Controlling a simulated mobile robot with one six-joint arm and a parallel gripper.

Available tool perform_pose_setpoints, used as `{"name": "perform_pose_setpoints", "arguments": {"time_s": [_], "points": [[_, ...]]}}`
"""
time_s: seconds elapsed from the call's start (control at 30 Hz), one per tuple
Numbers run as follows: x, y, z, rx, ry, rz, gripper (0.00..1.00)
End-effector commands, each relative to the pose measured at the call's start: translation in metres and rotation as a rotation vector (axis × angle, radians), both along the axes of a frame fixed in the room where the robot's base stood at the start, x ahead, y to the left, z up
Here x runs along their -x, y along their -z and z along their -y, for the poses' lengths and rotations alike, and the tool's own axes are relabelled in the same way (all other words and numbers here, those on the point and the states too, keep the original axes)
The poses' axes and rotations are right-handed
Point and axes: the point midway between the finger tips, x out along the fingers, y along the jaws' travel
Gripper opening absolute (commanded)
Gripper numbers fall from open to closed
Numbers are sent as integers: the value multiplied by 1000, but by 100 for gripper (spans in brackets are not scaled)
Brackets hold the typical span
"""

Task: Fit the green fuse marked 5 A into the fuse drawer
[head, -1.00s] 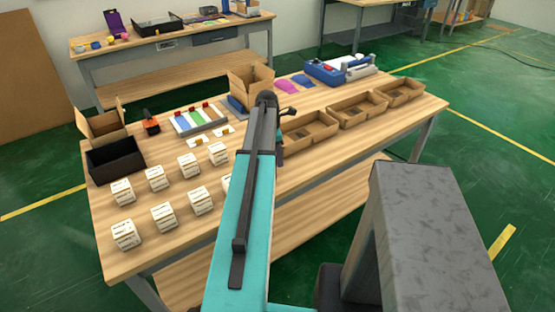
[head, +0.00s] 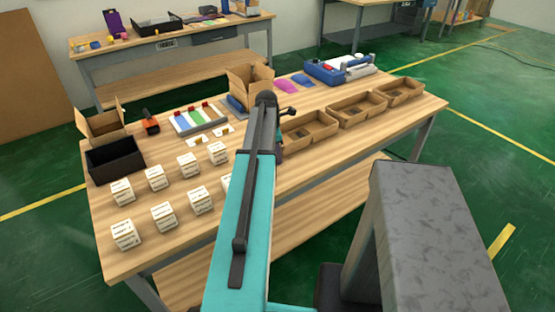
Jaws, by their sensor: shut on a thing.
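My arm reaches from the bottom of the head view over the middle of the workbench (head: 330,165). My gripper is hidden behind the arm, so its jaws and anything in them do not show. A small dark part of the arm's end sticks out to the right near the open cardboard trays. I cannot make out a green fuse marked 5 A or a fuse drawer at this size. A rack (head: 198,119) with blue, green and white strips and red bits stands left of the arm. Small white and yellow pieces (head: 199,139) lie in front of it.
Several white labelled boxes (head: 163,215) stand at the bench's front left. A black bin (head: 113,163) and an open carton (head: 101,124) are behind them. Cardboard trays (head: 357,112) line the right side, with a blue device (head: 335,72) behind. Another carton (head: 248,80) stands beyond my arm.

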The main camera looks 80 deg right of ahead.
Motion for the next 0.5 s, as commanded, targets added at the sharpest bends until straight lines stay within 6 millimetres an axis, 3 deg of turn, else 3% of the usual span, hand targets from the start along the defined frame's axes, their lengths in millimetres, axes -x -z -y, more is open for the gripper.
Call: {"name": "perform_pose_setpoints", "arguments": {"time_s": [0.27, 0.5], "points": [[0, -4, 0, 1, 0, 0, 0], [0, -23, 1, 2, -1, 1, 0]]}}
